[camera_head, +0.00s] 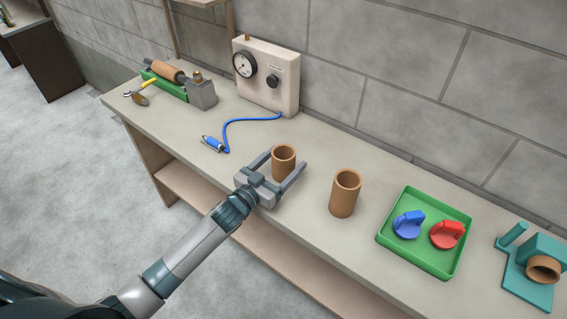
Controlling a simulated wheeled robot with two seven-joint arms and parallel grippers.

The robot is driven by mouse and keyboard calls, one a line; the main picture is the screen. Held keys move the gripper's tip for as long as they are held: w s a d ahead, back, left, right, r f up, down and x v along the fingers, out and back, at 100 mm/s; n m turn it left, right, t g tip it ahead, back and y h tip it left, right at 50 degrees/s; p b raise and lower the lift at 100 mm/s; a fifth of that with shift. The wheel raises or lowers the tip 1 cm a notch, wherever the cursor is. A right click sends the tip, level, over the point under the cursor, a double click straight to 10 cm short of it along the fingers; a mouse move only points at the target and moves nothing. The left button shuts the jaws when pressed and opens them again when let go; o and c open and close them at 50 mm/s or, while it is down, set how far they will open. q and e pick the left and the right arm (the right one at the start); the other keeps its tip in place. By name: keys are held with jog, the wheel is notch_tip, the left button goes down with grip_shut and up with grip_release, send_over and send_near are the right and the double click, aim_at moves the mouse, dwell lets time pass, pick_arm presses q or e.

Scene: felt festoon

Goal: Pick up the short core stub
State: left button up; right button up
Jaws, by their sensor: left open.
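The short core stub (284,161) is a brown hollow cylinder standing upright on the workbench. A taller brown hollow core (345,193) stands upright to its right. My left gripper (282,166) is open, with one finger on each side of the short stub. I cannot tell whether the fingers touch it. The lower part of the stub is partly hidden by the gripper. My right gripper is not in view.
A green tray (384,240) holds a blue and a red piece. A teal fixture (525,286) with a brown ring stands at far right. A gauge box (281,88) with a blue hose (249,119) stands behind.

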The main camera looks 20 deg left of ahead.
aim_at(290, 146)
pick_arm(q)
jog(key=c, duration=1.2)
jog(key=shift+r, duration=0.15)
jog(key=shift+r, duration=0.5)
notch_tip(290, 146, up, 2)
jog(key=shift+r+b, duration=0.25)
jog(key=shift+b, duration=0.3)
jog(key=d+r+b, duration=0.1)
jog(key=d+r, duration=0.1)
jog(key=d, duration=0.2)
jog(key=d+r, duration=0.2)
jog(key=d, duration=0.1)
jog(key=s+d+r+b, duration=0.1)
jog(key=d+r, duration=0.2)
jog(key=d, duration=0.1)
jog(key=shift+d+r+b, duration=0.1)
jog(key=shift+d+b, duration=0.2)
